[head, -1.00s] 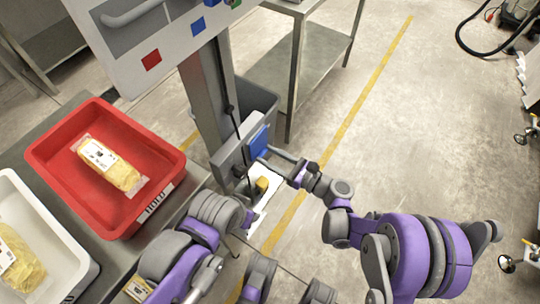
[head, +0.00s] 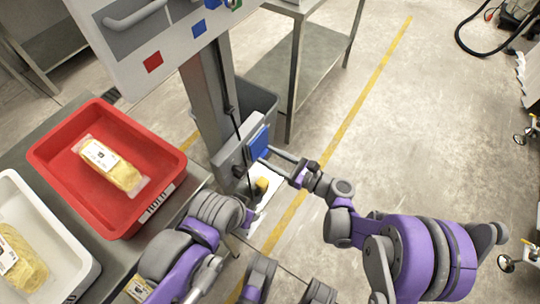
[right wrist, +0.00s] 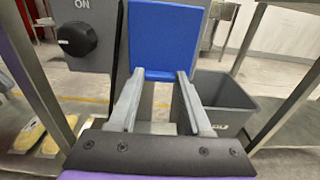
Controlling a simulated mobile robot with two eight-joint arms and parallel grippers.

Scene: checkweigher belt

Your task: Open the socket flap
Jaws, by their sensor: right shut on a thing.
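The socket flap is a blue plate (head: 258,142) on the grey box (head: 235,138) fixed to the column. In the right wrist view the flap (right wrist: 165,38) stands up ahead, its lower edge at my fingertips. My right gripper (head: 268,154) reaches it from the right. The socket behind the flap is hidden. My left arm shows at the bottom, but its gripper cannot be made out.
A black knob (right wrist: 77,39) marked ON sits left of the flap. A grey bin (right wrist: 225,100) stands behind. A red tray (head: 40,155) and a white tray (head: 75,250) with yellow packs are on the left.

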